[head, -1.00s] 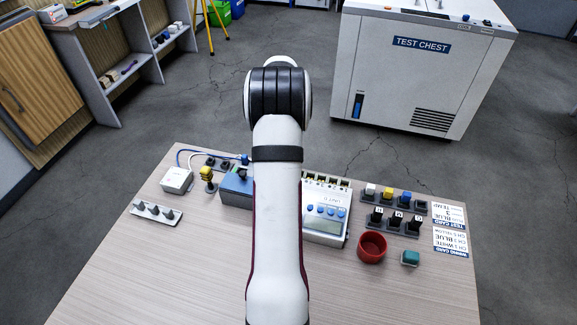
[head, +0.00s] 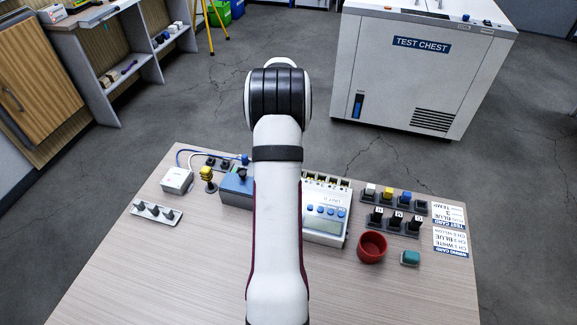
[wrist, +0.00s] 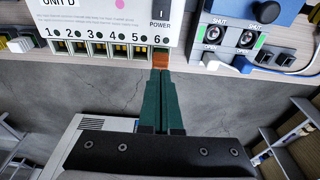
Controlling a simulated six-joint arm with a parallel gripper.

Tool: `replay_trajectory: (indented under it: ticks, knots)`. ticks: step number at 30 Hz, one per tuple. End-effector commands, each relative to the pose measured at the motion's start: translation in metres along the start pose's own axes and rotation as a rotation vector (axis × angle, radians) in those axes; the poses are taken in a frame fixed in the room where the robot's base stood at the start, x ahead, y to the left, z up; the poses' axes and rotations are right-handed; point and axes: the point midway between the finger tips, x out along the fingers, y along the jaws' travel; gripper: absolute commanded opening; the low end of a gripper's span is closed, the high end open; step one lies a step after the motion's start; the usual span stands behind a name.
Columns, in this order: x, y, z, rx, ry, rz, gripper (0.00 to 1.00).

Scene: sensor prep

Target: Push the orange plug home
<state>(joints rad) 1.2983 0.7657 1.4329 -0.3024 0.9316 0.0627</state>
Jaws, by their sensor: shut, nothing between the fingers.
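The orange plug (wrist: 161,58) sits at port 6 of the white unit D (wrist: 105,25) in the wrist view. Only a narrow orange face shows above my fingertips, so I cannot tell how deep it sits. My gripper (wrist: 160,74) is shut and empty, its green fingers pressed together. The tips are right at the plug, in line with it; whether they touch it I cannot tell. In the head view, unit D (head: 325,225) is partly behind my arm, which hides the gripper and the plug.
A blue box with valve switches (wrist: 240,35) stands right of unit D in the wrist view. In the head view, a red cup (head: 371,247), a teal block (head: 410,258) and racks of plugs (head: 395,222) stand on the right. The table's front (head: 150,290) is clear.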

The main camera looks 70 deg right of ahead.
Motion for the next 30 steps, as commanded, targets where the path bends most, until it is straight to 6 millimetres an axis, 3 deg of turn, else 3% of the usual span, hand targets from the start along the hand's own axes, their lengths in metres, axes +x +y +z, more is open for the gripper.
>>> replay_trajectory:
  ticks: [30]
  knots:
    - [0.013, 0.000, 0.002, 0.000, -0.001, 0.000, 0.00]
